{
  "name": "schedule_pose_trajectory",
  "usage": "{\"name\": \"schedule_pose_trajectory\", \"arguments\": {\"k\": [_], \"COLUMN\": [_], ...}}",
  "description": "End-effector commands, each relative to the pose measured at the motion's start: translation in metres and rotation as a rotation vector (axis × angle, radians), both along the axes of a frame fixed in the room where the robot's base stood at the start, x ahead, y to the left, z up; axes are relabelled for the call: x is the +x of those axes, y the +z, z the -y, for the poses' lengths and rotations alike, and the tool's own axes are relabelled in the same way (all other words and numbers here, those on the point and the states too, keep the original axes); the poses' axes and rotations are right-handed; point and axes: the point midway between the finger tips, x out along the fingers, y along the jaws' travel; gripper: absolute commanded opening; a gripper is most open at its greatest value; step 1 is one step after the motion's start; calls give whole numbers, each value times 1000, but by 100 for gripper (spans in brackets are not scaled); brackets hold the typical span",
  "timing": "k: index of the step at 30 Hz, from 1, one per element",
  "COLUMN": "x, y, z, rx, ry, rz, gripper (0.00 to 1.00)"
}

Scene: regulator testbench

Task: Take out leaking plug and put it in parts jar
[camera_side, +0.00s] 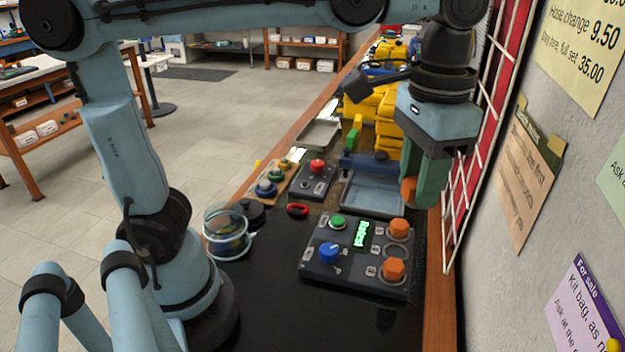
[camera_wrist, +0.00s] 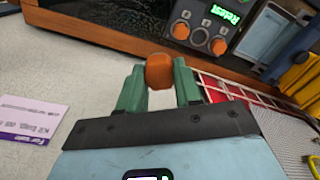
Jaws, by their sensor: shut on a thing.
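My gripper (camera_wrist: 159,88) is shut on an orange plug (camera_wrist: 159,71), held between its green fingertips. In the side view, this plug (camera_side: 408,190) is up in the air above the back right of the test panel, near the wire rack. The dark test panel (camera_side: 318,262) has two other orange plugs seated on its right side, one at the back (camera_side: 398,228) and one at the front (camera_side: 393,268). A ring that looks empty lies between them. Its green display (camera_side: 362,233) seems to read "Retest". A clear jar (camera_side: 228,236) with coloured bits inside stands left of the panel.
A black round lid or knob (camera_side: 251,213) is beside the jar. A grey-blue tray (camera_side: 372,194) lies behind the panel, near a smaller box with a red button (camera_side: 317,166). Yellow cases (camera_side: 388,128) stack farther back. The white wire rack (camera_side: 472,170) is close on the right.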

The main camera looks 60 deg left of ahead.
Motion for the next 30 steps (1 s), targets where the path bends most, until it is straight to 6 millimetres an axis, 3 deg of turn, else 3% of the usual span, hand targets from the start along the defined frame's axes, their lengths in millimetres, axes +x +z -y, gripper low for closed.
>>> {"name": "schedule_pose_trajectory", "arguments": {"k": [8,12,18,24,30], "x": [-13,-33,-70,-115,-159], "y": [3,2,-4,-13,-26], "z": [-87,-134,-187,-225,-247], "rx": [0,0,0,0,0], "ry": [16,16,16,16,14], "rz": [0,0,0,0,0], "gripper": [5,5,5,5,5]}}
